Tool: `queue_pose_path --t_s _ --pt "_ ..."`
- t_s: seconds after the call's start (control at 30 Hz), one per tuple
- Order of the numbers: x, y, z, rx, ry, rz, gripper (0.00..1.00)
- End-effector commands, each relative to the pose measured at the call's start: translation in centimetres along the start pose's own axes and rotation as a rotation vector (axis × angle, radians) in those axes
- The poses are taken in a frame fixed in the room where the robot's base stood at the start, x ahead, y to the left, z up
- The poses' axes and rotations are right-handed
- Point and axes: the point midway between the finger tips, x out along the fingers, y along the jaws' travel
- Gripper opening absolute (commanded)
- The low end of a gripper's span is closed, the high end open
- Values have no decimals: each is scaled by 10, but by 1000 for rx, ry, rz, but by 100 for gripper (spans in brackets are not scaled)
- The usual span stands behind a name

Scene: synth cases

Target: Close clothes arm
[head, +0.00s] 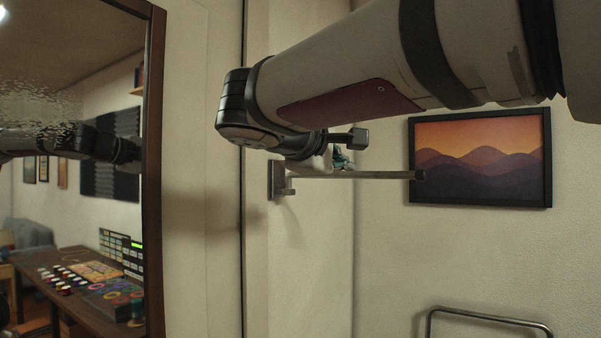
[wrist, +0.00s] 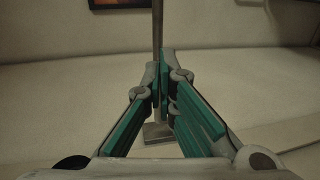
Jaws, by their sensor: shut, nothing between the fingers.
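The clothes arm (head: 370,175) is a thin metal rod on a small wall bracket (head: 276,181). In the head view it sticks out to the right from the pale wall, roughly level. My gripper (head: 341,159) is just above the rod, mostly hidden behind my own arm; only a bit of its green fingers shows. In the wrist view the green-padded fingers of my gripper (wrist: 163,84) are drawn together with nothing held. The rod (wrist: 158,25) runs up beyond the fingertips, and its bracket (wrist: 158,132) shows between the fingers. Whether the fingers touch the rod cannot be told.
A framed sunset picture (head: 480,158) hangs on the wall right of the rod's free end. A dark-framed mirror (head: 154,180) at the left reflects a desk and my arm. A metal tube rail (head: 488,317) stands at the lower right. Space below the rod looks clear.

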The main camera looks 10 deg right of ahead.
Motion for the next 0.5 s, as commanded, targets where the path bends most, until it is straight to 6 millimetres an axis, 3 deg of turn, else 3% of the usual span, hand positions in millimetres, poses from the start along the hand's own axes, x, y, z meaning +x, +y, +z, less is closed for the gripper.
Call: queue_pose_path --t_s 0.3,0.5 --pt "63 0 2 0 -4 -2 0" --pt "94 0 2 1 -3 -2 0"
